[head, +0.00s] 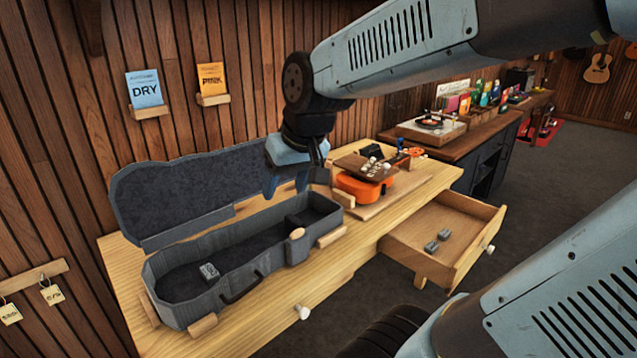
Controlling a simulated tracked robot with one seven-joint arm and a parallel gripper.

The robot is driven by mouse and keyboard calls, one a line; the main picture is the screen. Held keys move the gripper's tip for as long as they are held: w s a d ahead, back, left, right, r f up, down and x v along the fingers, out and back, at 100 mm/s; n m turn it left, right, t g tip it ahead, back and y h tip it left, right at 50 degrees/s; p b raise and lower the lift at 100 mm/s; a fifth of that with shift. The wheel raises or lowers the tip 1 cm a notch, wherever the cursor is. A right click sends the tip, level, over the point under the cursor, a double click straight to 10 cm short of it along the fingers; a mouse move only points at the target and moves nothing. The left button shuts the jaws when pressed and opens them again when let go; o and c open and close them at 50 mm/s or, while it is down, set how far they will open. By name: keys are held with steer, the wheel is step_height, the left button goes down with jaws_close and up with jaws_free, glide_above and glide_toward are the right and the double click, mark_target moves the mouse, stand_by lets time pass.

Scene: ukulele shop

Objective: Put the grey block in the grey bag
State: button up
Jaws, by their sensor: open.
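The grey bag (205,303) is an open, case-shaped holder on the wooden workbench, its dark-lined lid (165,195) raised against the wall side. One small grey block (209,271) lies on its floor, towards the left end. Two more small grey blocks, a nearer one (431,247) and a farther one (444,234), lie close together in the pulled-out drawer. My gripper (287,187) points down near the back right of the bag, in front of the lid's right end. Its fingers are apart, with nothing visible between them.
An orange ukulele body (363,188) with parts on top sits on the bench right of the bag. The open wooden drawer (470,218) juts out from the bench front. A dark counter (485,150) with a turntable (432,122) stands behind. The drawer floor is mostly clear.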

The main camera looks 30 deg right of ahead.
steer(key=s+d+r+m+h, duration=0.1)
steer(key=s+d+r, duration=0.1)
steer(key=s, duration=0.5)
steer(key=shift+s+d+r+t, duration=0.15)
steer(key=shift+d+r+t, duration=0.15)
steer(key=shift+d+t, duration=0.1)
